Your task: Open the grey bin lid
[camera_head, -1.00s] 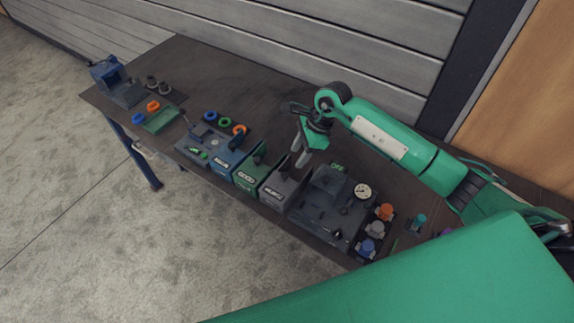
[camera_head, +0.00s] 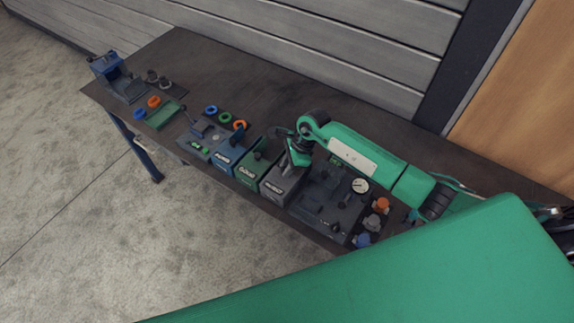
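The grey bin (camera_head: 275,192) stands at the right end of a row of three small bins, near the front edge of the table. My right gripper (camera_head: 288,164) is low over the top and back of the grey bin, pointing down. Its fingertips are small and partly lost against the bin, so I cannot tell whether they touch the lid or how far apart they are. The grey lid is partly hidden by the gripper, and its angle is not clear. My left gripper is not in view.
A green bin (camera_head: 245,180) and a blue bin (camera_head: 219,165) stand to the left. A dark panel with a white gauge (camera_head: 360,185) and coloured knobs stands to the right. The dark table (camera_head: 215,75) is clear at the back.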

